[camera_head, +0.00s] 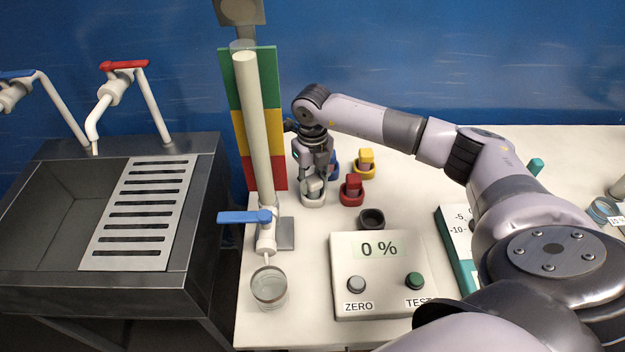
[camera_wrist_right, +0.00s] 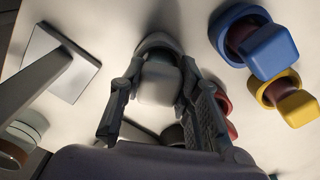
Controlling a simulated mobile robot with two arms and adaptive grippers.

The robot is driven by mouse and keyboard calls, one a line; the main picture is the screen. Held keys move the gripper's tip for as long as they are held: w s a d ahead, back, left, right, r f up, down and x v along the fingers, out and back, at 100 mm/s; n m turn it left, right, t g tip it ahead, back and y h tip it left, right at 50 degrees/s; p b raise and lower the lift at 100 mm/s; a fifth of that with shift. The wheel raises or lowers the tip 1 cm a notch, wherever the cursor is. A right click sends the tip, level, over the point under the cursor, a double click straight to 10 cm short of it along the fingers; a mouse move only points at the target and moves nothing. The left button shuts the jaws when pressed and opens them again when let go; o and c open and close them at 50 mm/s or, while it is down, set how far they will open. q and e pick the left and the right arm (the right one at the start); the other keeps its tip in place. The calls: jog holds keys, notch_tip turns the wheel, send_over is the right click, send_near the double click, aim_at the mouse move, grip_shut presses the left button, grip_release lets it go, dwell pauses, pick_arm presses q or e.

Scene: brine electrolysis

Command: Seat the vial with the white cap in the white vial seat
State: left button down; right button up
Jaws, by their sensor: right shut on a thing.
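The white-capped vial (camera_wrist_right: 160,86) is between the fingers of my right gripper (camera_head: 313,182), which points down and is shut on it. In the right wrist view the gripper (camera_wrist_right: 155,108) has one finger on each side of the cap. The white vial seat (camera_head: 313,201) is directly below; its rim also shows behind the cap in the right wrist view (camera_wrist_right: 157,41). The vial appears in line with the seat, but the fingers and cap hide whether it is fully down. My left gripper is not in view.
Blue (camera_head: 334,172), red (camera_head: 352,190) and yellow (camera_head: 365,161) capped vials stand in matching seats close by on the right. A dark seat (camera_head: 371,219) looks empty. A burette (camera_head: 259,140) and its coloured board stand close left. A meter (camera_head: 378,275) reads 0 %.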

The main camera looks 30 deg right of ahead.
dwell(0.4)
jog(key=o, duration=1.2)
jog(key=shift+r, duration=0.1)
notch_tip(320, 180, up, 12)
jog(key=shift+f, duration=0.1)
